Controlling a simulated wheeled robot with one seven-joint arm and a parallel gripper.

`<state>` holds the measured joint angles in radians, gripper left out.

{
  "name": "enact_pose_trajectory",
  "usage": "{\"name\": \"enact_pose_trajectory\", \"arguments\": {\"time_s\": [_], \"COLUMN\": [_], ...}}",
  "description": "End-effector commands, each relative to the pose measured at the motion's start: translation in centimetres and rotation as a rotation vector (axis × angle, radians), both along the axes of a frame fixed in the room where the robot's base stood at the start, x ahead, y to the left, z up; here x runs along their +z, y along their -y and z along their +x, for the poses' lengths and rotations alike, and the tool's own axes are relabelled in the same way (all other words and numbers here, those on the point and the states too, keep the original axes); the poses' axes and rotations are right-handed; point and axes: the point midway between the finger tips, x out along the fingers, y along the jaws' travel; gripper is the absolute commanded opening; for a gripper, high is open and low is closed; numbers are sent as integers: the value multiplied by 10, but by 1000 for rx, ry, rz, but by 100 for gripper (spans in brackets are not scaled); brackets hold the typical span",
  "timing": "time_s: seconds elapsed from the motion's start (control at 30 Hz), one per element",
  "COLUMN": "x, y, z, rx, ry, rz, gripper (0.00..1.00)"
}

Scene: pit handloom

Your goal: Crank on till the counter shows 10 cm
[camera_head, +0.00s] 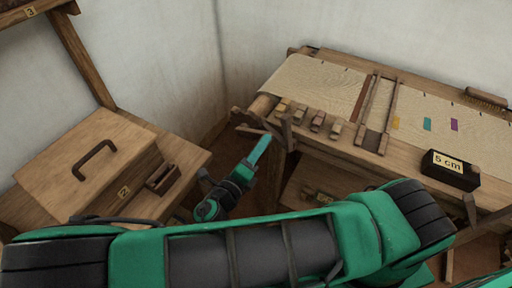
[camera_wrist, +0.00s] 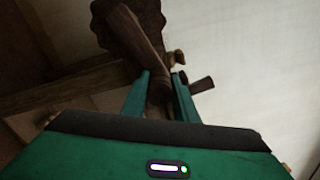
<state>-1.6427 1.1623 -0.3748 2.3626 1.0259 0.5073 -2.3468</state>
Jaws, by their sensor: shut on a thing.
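The counter (camera_head: 450,169) is a dark block at the right front of the loom, and its label reads 5 cm. The wooden crank (camera_head: 250,130) is at the loom's left end, below the cloth roller (camera_head: 262,105). My gripper (camera_head: 266,138) reaches up to it from below. In the wrist view my gripper (camera_wrist: 161,76) is shut on the crank's wooden handle (camera_wrist: 158,92), which lies between the two green fingers. A dark toothed wheel (camera_wrist: 125,25) shows behind it. The fingers partly hide the handle.
Woven cloth (camera_head: 310,82) lies on the loom with several small wooden blocks (camera_head: 317,121) along its front. A brush (camera_head: 486,98) lies at the back right. A wooden chest (camera_head: 90,165) with a dark handle stands at left. Walls close in behind.

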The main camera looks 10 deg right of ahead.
Motion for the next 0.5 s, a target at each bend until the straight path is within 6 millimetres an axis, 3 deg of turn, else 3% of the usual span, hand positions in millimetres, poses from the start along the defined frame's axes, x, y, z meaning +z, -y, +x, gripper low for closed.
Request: {"name": "enact_pose_trajectory", "arguments": {"time_s": [0.3, 0.33, 0.4, 0.5], "x": [-1, -1, -1, -1], "y": [-3, -3, -2, -1], "z": [2, 2, 2, 1], "rx": [8, 9, 7, 5], "ry": [1, 0, 0, 0], "rz": [7, 8, 7, 5], "gripper": [0, 34, 45, 45]}}
